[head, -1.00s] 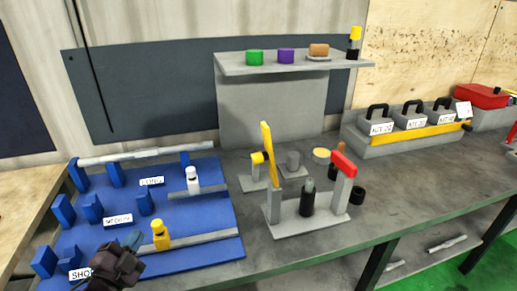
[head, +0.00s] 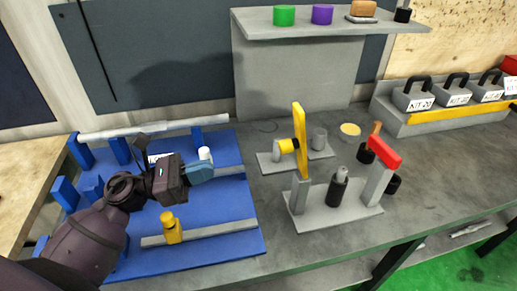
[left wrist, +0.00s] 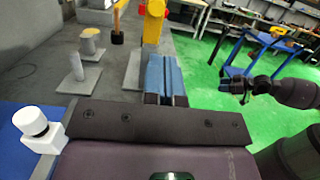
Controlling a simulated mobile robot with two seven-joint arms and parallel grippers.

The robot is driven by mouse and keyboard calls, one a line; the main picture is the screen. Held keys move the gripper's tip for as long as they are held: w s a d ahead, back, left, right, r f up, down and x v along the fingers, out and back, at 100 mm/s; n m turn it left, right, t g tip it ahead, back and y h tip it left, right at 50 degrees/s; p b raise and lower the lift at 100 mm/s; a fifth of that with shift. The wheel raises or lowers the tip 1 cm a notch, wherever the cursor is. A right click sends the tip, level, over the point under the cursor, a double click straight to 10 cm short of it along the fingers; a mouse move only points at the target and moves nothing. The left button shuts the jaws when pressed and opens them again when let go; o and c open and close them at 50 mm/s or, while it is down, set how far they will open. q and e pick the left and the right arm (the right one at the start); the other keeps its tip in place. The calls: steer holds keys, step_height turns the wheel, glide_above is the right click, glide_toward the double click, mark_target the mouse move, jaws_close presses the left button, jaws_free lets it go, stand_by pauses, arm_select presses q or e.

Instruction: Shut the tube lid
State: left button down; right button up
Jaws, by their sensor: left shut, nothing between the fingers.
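A long yellow flap (head: 300,140) stands upright on the left grey post of a fixture base (head: 325,217); it looks like the lid, raised. The dark tube (head: 338,190) with a grey top stands upright between that post and a right post with a red block (head: 385,154). The yellow flap also shows at the top of the left wrist view (left wrist: 153,25). My left gripper (head: 208,171) is shut and empty above the blue board, left of the fixture and apart from it. Its blue fingers (left wrist: 166,72) point toward the flap. My right gripper (left wrist: 238,89) shows small; its jaws are unclear.
The blue board (head: 215,215) carries a yellow block (head: 171,227), a white-topped block (head: 205,153) and a long pale shaft (head: 150,130). A smaller stand with a yellow knob (head: 288,146) is behind the flap. A shelf (head: 290,24) stands at the back.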

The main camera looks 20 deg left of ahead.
mark_target(280, 148)
arm_select(q)
steer(key=p+x, duration=0.3)
steer(key=x, duration=0.9)
steer(key=shift+w+r, duration=0.1)
steer(key=shift+w, duration=0.2)
steer(key=shift+w+d+p, duration=0.3)
steer(key=shift+w+d, duration=0.05)
steer(key=shift+d, duration=0.3)
arm_select(e)
steer(key=shift+w+a+r, duration=0.1)
steer(key=shift+w+r, duration=0.15)
steer(key=shift+r, duration=0.85)
steer(key=shift+w+r, duration=0.2)
steer(key=shift+r, duration=0.9)
arm_select(q)
steer(key=shift+w, duration=0.15)
arm_select(e)
steer(key=shift+r, duration=0.1)
